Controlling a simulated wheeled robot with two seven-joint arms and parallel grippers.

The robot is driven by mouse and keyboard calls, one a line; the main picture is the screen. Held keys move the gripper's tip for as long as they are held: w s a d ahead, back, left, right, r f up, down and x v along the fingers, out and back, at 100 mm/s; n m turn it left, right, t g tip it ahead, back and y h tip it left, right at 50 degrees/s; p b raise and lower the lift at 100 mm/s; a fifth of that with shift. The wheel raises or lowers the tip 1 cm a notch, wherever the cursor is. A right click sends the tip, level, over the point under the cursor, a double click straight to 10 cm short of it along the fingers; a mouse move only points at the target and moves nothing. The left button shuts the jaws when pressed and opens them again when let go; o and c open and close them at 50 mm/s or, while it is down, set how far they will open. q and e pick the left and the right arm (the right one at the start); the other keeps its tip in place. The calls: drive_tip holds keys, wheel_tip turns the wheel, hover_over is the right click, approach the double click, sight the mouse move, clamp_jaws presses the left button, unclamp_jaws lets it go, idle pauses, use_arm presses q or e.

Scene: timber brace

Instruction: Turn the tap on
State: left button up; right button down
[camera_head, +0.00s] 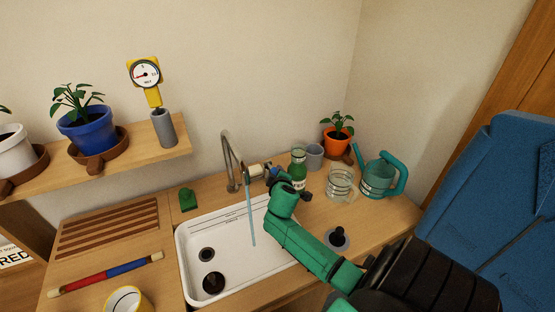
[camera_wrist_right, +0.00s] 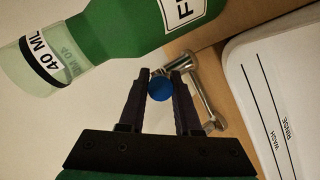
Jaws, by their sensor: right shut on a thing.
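The silver tap (camera_head: 229,165) stands at the back edge of the white sink (camera_head: 184,250), its curved spout over the basin. A thin bluish stream of water (camera_head: 251,215) runs from it into the sink. My right gripper (camera_head: 270,174) is beside the tap, on its right. In the right wrist view its fingers (camera_wrist_right: 161,78) are closed around the tap's round blue knob (camera_wrist_right: 160,89), with the metal tap body (camera_wrist_right: 205,95) just behind. My left gripper is not in view.
A green bottle (camera_head: 298,163) stands close to my right gripper. A grey cup (camera_head: 315,156), glass jar (camera_head: 340,184), teal watering can (camera_head: 379,177) and orange plant pot (camera_head: 336,141) stand to the right. A green sponge (camera_head: 187,199) lies left of the tap. A shelf (camera_head: 140,149) with pots overhangs the left.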

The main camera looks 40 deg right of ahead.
drive_tip(key=c, duration=0.6)
unclamp_jaws()
drive_tip(key=v, duration=1.4)
drive_tip(key=shift+s, duration=0.2)
drive_tip(key=shift+a, duration=0.2)
